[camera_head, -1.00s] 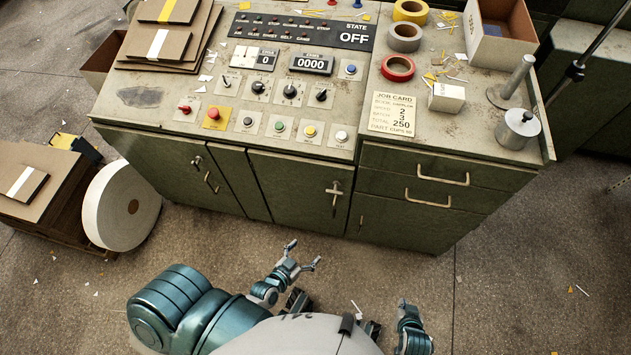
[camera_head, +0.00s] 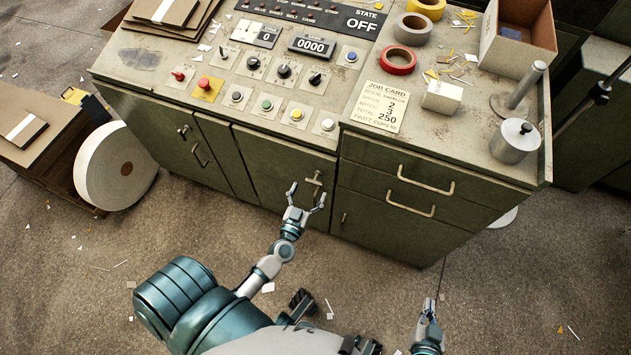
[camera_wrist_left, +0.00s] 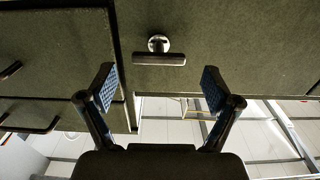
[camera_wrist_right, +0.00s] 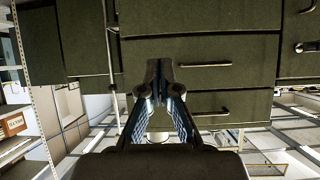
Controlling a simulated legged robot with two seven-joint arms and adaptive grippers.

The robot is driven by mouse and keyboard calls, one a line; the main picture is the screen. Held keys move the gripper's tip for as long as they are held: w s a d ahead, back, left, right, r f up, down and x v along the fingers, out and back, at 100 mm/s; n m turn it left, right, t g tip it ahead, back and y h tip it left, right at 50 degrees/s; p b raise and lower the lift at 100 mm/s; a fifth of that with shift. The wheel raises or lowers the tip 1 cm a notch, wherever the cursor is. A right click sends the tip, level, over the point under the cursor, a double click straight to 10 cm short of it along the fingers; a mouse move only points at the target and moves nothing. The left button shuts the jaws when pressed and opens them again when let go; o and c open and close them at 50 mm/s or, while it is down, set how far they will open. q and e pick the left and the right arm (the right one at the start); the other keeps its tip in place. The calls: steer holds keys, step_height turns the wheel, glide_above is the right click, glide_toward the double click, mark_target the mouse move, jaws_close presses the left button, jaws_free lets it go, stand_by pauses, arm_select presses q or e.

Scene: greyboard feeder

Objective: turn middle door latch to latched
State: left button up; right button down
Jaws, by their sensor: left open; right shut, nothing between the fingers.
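The middle door latch (camera_head: 314,182) is a small metal T-handle on the green middle door (camera_head: 272,168), near that door's right edge. In the left wrist view the latch (camera_wrist_left: 158,57) shows a round boss with a crossbar lying level in that picture. My left gripper (camera_head: 307,194) is open in front of the latch. Its fingers are spread to either side of the crossbar in the left wrist view (camera_wrist_left: 160,88), apart from it, with nothing between them. My right gripper (camera_head: 430,305) is shut and empty, low and well away from the cabinet; its closed fingers show in the right wrist view (camera_wrist_right: 162,80).
Drawers with bar handles (camera_head: 425,180) are right of the middle door. The left door has its own latch (camera_head: 184,130) and handle. Buttons, knobs and displays cover the console top (camera_head: 145,62). A white roll (camera_head: 115,168) stands at left. Floor before the cabinet is open.

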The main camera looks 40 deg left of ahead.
mark_target(313, 181)
arm_select(q)
steer(key=x, duration=0.3)
steer(key=shift+w+a+f, duration=0.1)
steer(key=shift+w+a, duration=0.15)
steer(key=shift+w, duration=0.1)
steer(key=shift+w+d+r, duration=0.2)
steer(key=shift+d+r, duration=0.05)
steer(key=shift+d, duration=0.25)
steer(key=shift+a+f, duration=0.1)
steer(key=shift+a, duration=0.35)
steer(key=c, duration=1.2)
